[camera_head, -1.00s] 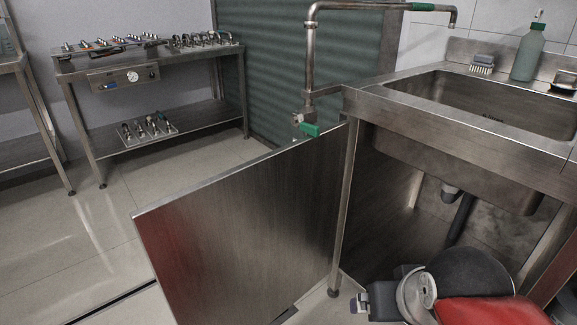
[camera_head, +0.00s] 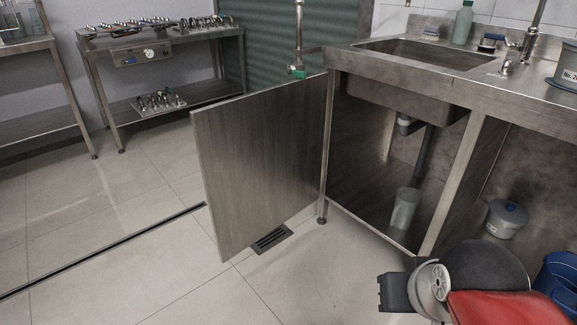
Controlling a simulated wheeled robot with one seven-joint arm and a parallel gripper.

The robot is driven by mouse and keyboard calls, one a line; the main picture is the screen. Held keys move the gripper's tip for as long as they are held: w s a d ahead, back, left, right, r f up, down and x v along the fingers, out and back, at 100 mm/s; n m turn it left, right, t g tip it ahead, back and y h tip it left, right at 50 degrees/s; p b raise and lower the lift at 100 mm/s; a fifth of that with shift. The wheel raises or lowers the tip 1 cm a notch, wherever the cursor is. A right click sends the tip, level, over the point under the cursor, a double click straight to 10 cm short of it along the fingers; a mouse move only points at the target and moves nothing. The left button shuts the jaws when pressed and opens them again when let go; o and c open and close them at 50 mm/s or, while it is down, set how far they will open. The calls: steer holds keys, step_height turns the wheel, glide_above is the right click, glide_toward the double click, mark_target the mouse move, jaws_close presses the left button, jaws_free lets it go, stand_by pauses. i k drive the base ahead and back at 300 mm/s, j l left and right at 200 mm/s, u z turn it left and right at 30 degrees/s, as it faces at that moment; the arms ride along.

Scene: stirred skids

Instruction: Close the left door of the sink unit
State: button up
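The sink unit (camera_head: 345,62) stands at the right, a steel counter with a basin on top and an open cupboard below. Its left door (camera_head: 262,160) is a flat steel panel, swung wide open and sticking out to the left from the hinge side at the front left leg. The inside of the cupboard shows, with a drain pipe and a pale container (camera_head: 403,208) on its floor. My arm, red and black, shows at the bottom right, in front of the unit and apart from the door. My gripper's fingers cannot be made out.
Steel shelving with valves and fittings (camera_head: 160,75) stands at the back left. A floor drain grate (camera_head: 271,238) lies below the door. The tiled floor at left and front is clear.

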mark_target(260, 153)
steer(key=j+z, duration=0.1)
steer(key=z, duration=0.3)
steer(key=j+z, duration=0.15)
steer(key=z, duration=0.2)
steer(key=j+z, duration=0.15)
steer(key=z, duration=0.25)
steer(key=j+z, duration=0.15)
steer(key=z, duration=0.2)
steer(key=k+j, duration=0.1)
steer(key=j, duration=0.7)
steer(key=k+j, duration=0.1)
steer(key=j, duration=0.7)
steer(key=k+j, duration=0.1)
steer(key=j, duration=1.5)
steer(key=k, duration=0.05)
